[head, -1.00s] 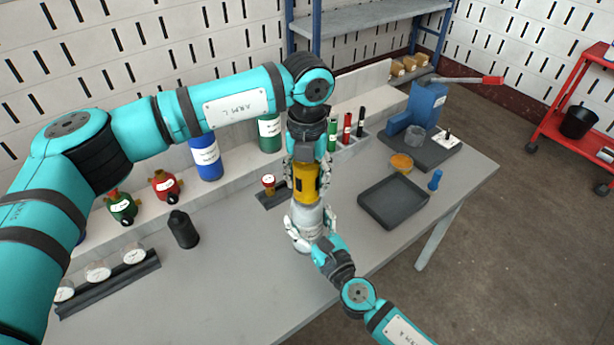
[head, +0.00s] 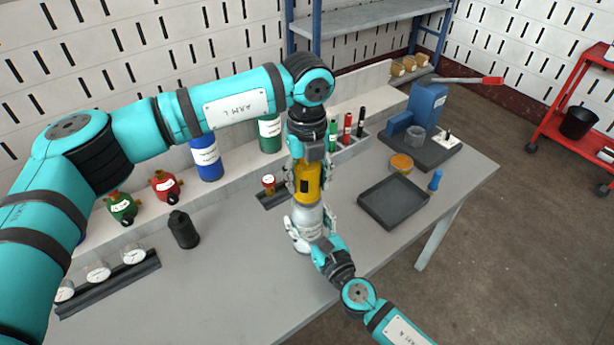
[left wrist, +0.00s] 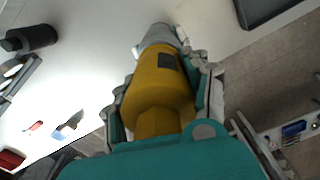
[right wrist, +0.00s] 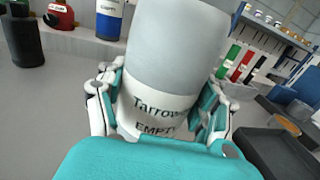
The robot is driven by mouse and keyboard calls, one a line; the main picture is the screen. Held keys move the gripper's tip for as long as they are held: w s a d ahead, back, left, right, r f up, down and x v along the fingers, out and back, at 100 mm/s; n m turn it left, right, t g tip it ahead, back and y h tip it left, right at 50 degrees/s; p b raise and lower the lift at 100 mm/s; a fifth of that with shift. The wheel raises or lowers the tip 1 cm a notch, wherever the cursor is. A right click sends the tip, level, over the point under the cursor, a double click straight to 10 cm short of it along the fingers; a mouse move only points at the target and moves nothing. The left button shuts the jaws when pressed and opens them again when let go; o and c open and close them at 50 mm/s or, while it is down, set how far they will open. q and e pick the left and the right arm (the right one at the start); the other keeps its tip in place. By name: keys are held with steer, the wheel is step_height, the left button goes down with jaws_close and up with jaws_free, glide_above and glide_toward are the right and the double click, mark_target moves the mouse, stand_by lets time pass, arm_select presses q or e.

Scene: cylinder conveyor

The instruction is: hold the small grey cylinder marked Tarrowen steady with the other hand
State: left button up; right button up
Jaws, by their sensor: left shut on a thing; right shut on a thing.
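The small grey cylinder (head: 306,222) stands upright near the middle of the bench. In the right wrist view, its white label (right wrist: 150,112) reads "Tarrow…" and "EMPTY", partly cut off by the curve. My right gripper (head: 313,234) is shut around its lower body, with a finger on each side. A yellow cap-like part (head: 309,182) with a dark square patch sits over the cylinder's top. My left gripper (head: 304,176) comes down from above and is shut on this yellow part, which also shows in the left wrist view (left wrist: 157,90). The cylinder's top is hidden.
A dark tray (head: 394,203) lies right of the cylinder, with an orange-filled dish (head: 401,163) behind it. A black bottle (head: 184,230) and a rail of gauges (head: 110,280) are at left. Blue (head: 206,158) and green (head: 270,134) cylinders stand behind. The front bench is clear.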

mark_target(307, 166)
arm_select(q)
jaws_close()
steer(key=shift+r, duration=0.25)
steer(key=shift+r, duration=1.45)
steer(key=shift+r, duration=0.2)
steer(key=shift+r, duration=1.45)
steer(key=shift+r, duration=0.15)
step_height(307, 166, up, 10)
steer(key=shift+r, duration=0.25)
